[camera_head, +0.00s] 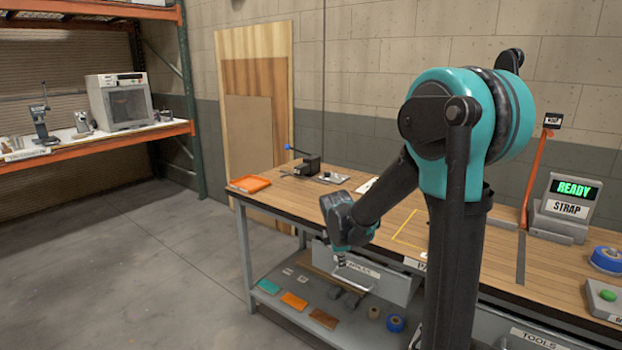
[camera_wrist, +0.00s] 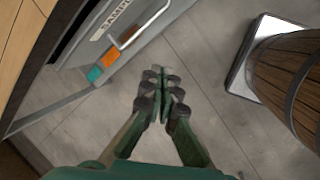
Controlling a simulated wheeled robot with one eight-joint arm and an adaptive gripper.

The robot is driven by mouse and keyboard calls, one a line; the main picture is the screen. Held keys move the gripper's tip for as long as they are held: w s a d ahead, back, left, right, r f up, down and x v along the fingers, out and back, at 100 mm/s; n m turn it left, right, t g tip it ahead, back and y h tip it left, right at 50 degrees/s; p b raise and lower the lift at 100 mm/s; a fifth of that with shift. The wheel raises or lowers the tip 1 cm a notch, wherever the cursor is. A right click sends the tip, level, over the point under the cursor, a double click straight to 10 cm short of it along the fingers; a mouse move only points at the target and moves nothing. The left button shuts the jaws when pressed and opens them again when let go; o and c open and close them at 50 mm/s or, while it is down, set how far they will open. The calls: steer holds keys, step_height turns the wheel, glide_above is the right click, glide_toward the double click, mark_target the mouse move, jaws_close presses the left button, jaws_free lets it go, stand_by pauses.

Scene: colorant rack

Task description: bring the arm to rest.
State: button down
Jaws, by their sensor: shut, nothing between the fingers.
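My gripper (camera_wrist: 163,85) shows in the wrist view with its fingers together and nothing between them. It points down over the grey concrete floor, apart from any object. In the head view my arm reaches forward and down in front of the workbench (camera_head: 389,215), its teal wrist end by the front edge. The fingers are small and hard to make out there. A grey drawer front labelled SAMPLES (camera_head: 372,268) is beside and behind the wrist. The drawer shows in the wrist view at upper left with its bar handle (camera_wrist: 146,27).
A wooden barrel (camera_wrist: 285,75) on a pale base stands at right in the wrist view. A lower shelf (camera_head: 277,301) holds coloured pieces and tape rolls. An orange tray (camera_head: 249,183) and a READY sign (camera_head: 573,190) are on the bench. Floor at left is clear.

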steer(key=s+d+f+m, duration=0.1)
steer(key=s+d+m, duration=0.3)
steer(key=s+m, duration=0.5)
steer(key=s+d+f+m+y, duration=0.1)
steer(key=s+d+m, duration=0.4)
steer(key=s+m, duration=0.4)
steer(key=s, duration=0.3)
steer(key=shift+s+d+f+t+y, duration=0.2)
steer(key=shift+s+f+t+y, duration=0.1)
steer(key=shift+s+f+t, duration=0.1)
